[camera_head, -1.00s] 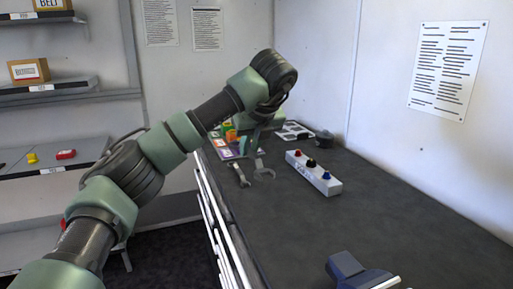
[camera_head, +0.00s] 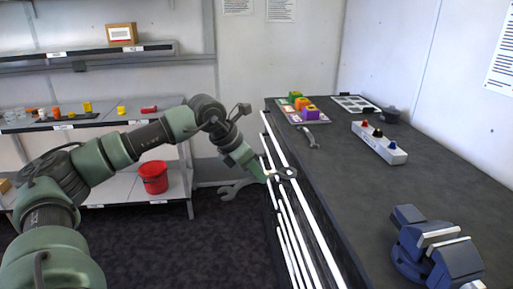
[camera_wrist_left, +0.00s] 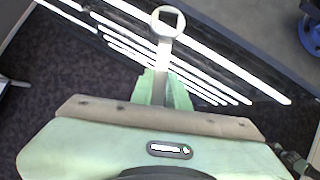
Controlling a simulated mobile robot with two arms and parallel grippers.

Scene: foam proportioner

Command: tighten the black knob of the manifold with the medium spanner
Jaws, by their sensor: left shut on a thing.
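The manifold (camera_head: 368,138) is a pale block on the dark workbench, with a red, a black and a blue knob in a row. The black knob (camera_head: 378,133) is the middle one. My left gripper (camera_head: 262,176) is shut on a grey spanner (camera_head: 232,190), held beside the bench's left edge, away from the manifold. Its open-jaw end points left and its ring end points right. In the left wrist view the spanner's ring end (camera_wrist_left: 168,22) sticks out beyond the fingers (camera_wrist_left: 161,88). Another, smaller-looking spanner (camera_head: 308,138) lies on the bench. My right gripper is out of view.
A blue vise (camera_head: 435,250) stands at the bench's near right. A tray of coloured blocks (camera_head: 300,115) and a dark round object (camera_head: 390,115) are at the far end. Shelves and a red bucket (camera_head: 153,177) are at left. The bench between manifold and vise is clear.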

